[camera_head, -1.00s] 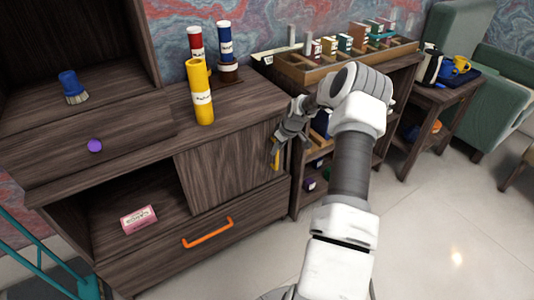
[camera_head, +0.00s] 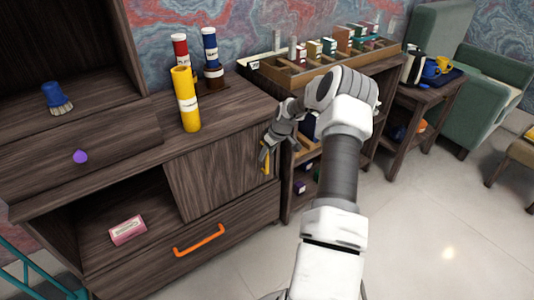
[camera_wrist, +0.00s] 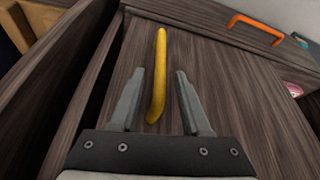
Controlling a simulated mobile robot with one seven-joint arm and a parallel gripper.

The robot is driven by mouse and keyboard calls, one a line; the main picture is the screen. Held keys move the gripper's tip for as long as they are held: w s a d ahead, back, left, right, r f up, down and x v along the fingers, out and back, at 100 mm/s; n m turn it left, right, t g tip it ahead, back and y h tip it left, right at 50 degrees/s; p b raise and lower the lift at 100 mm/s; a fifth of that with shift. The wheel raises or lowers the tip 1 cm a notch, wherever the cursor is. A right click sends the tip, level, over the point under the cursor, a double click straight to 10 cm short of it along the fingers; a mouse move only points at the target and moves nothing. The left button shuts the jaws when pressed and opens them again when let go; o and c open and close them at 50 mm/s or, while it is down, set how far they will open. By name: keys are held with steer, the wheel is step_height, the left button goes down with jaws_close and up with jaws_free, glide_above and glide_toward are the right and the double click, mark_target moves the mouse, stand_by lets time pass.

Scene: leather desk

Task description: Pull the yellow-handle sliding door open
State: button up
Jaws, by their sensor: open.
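The sliding door (camera_head: 212,178) is a dark wood panel covering the right part of the cabinet's lower opening; the left part of the opening is uncovered. Its yellow handle (camera_head: 265,164) is near the door's right edge, partly hidden by my gripper (camera_head: 266,150). In the wrist view the yellow handle (camera_wrist: 158,75) runs lengthwise between the two fingers of my gripper (camera_wrist: 154,75). The fingers are apart, one on each side of the handle, with gaps visible on both sides. The door panel also fills much of the wrist view (camera_wrist: 240,110).
An orange drawer handle (camera_head: 199,240) is below the door. A yellow cylinder (camera_head: 186,100) and red and blue bottles stand on top. A shelf with a divided wooden tray (camera_head: 262,76) is right of the cabinet.

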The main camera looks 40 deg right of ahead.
steer(key=p+v, duration=0.4)
steer(key=v, duration=1.3)
